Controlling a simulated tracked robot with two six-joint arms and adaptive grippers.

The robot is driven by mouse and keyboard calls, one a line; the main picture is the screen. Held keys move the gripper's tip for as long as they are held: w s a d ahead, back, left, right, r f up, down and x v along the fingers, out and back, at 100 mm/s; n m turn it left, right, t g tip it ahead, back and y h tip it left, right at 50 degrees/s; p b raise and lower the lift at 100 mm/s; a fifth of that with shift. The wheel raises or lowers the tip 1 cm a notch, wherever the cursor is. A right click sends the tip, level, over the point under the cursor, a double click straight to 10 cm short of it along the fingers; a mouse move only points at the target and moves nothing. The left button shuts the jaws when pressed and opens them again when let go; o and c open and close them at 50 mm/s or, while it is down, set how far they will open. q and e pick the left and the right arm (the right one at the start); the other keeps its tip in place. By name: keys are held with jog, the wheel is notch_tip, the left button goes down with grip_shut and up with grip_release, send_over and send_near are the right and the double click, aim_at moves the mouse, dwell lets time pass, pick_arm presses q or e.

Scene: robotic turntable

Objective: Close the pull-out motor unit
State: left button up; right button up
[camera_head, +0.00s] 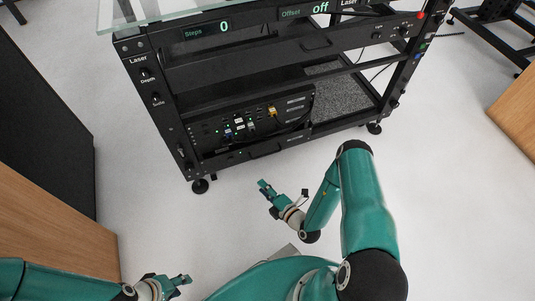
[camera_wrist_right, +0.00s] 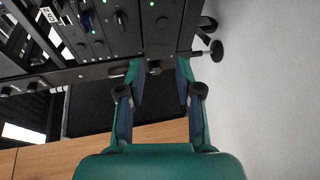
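The black rack (camera_head: 165,110) of the turntable stands across the upper middle of the head view. In its lower left bay sits a black unit (camera_head: 205,133) with knobs, cables and green lights, seemingly the motor unit; a low bar with a handle (camera_head: 265,149) runs below its panel. I cannot tell how far it is pulled out. My right gripper (camera_head: 265,190) is in front of the rack, apart from it, over the floor. In the right wrist view its fingers (camera_wrist_right: 160,80) are open and empty, with the panel (camera_wrist_right: 115,25) beyond. My left gripper (camera_head: 180,284) is low at the left, far from the rack.
A dark cabinet (camera_head: 45,125) and a wooden panel (camera_head: 50,225) stand at the left. Another wooden edge (camera_head: 517,112) is at the right. The rack stands on feet (camera_head: 200,186). The pale floor (camera_head: 235,215) between me and the rack is clear.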

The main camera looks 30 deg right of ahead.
aim_at(268, 154)
jog(key=s+d+f+m+h, duration=0.2)
jog(key=d+m+h, duration=0.25)
jog(key=d, duration=0.25)
jog(key=shift+n+h, duration=0.25)
jog(key=shift+n, duration=0.1)
jog(key=b+x, duration=0.5)
jog(key=x, duration=1.2)
jog(key=shift+b, duration=0.3)
jog(key=shift+s+f, duration=0.1)
grip_shut()
